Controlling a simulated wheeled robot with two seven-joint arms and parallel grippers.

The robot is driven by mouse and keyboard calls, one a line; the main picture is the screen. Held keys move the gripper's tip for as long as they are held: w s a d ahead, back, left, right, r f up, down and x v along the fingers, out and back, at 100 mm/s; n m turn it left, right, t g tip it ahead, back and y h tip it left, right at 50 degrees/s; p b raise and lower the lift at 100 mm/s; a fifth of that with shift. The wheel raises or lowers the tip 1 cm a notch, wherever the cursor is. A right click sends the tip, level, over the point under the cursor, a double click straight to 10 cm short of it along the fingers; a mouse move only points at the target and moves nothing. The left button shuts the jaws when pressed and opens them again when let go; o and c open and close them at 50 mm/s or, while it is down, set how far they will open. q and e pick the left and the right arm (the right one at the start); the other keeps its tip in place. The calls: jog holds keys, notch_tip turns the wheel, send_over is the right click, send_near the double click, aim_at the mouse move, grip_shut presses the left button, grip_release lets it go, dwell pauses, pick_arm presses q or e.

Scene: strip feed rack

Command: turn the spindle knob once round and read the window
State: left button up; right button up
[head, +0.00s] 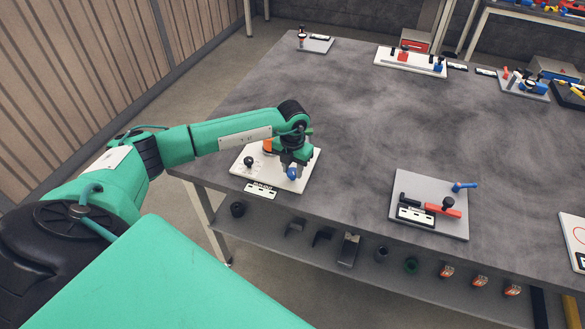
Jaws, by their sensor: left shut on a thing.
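A white plate (310,172) lies near the left front corner of the grey table. It bears a black ball knob (249,161), an orange part (267,146) and a blue knob (292,173). My left gripper (292,163) reaches down over the plate from above, its fingers shut on the blue knob; the wrist hides much of the grip. A black-and-white label strip (260,190) sits at the plate's front edge. I cannot make out a reading in any window. My right gripper is not in view.
A grey plate (455,222) with a red lever and blue handle lies to the right. More fixtures, among them a white plate (390,55), stand along the far side. A lower front shelf (330,265) holds several small parts. The table's middle is clear.

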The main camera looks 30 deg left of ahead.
pick_arm(q)
jog(key=n+b, duration=0.1)
jog(key=n, duration=0.2)
jog(key=n+b, duration=0.1)
jog(key=n, duration=0.2)
jog(key=shift+n, duration=0.3)
jog(key=n, duration=0.3)
jog(key=shift+n+b, duration=0.3)
jog(key=shift+n, duration=0.1)
jog(key=n, duration=0.2)
jog(key=shift+n, duration=0.3)
jog(key=n, duration=0.5)
jog(key=shift+w+r+n, duration=0.1)
jog(key=shift+n, duration=0.2)
jog(key=n, duration=0.4)
jog(key=shift+n+p, duration=0.3)
jog(key=shift+p, duration=0.1)
jog(key=shift+n, duration=0.3)
jog(key=o, duration=1)
jog(key=shift+c, duration=0.2)
